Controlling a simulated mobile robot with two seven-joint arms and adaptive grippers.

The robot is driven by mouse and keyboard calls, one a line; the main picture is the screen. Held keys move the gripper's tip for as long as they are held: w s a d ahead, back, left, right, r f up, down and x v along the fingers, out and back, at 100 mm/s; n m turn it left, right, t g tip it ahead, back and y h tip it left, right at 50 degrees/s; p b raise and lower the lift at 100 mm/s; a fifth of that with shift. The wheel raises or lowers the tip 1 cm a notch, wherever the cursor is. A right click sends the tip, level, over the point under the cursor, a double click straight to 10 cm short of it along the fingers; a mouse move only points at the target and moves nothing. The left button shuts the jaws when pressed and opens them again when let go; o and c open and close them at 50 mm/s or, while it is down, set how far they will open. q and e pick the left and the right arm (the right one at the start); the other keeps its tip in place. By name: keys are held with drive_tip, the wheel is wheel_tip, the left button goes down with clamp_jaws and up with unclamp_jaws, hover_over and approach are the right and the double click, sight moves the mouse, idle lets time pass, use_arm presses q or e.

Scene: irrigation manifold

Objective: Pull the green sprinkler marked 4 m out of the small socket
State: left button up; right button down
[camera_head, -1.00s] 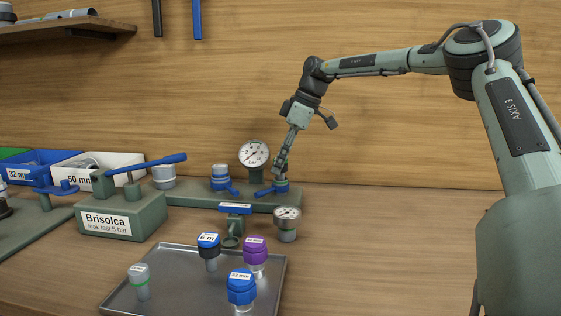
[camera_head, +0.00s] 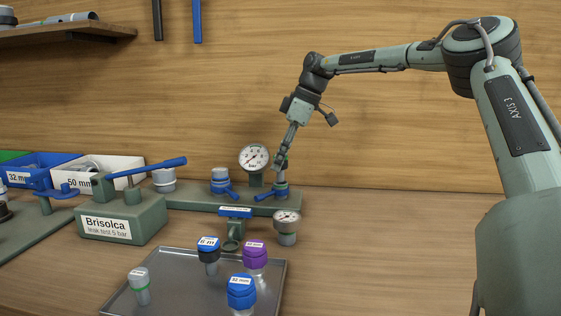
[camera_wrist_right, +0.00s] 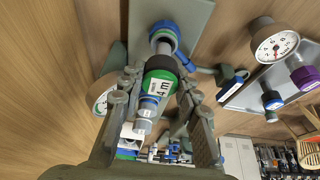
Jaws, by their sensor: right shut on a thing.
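The green sprinkler (camera_wrist_right: 158,88), with a white label reading 4 m, is between the fingers of my right gripper (camera_wrist_right: 155,100) in the right wrist view. My right gripper (camera_head: 281,164) is shut on it and stands above the small socket (camera_head: 281,189) at the right end of the green manifold. The socket with its blue ring (camera_wrist_right: 163,36) lies just beyond the sprinkler's green collar in the right wrist view. A grey part shows between collar and ring; I cannot tell whether the sprinkler's lower end is still inside. My left gripper is not in view.
A pressure gauge (camera_head: 253,156) and a blue-ringed socket (camera_head: 220,180) stand left of the small socket. A loose gauge (camera_head: 287,227) stands in front. A grey tray (camera_head: 185,262) holds several fittings. The bench to the right (camera_head: 390,245) is clear.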

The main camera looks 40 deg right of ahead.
drive_tip(key=shift+r, duration=0.55)
drive_tip(key=shift+r, duration=0.6)
drive_tip(key=shift+r, duration=0.25)
drive_tip(key=shift+r, duration=1.95)
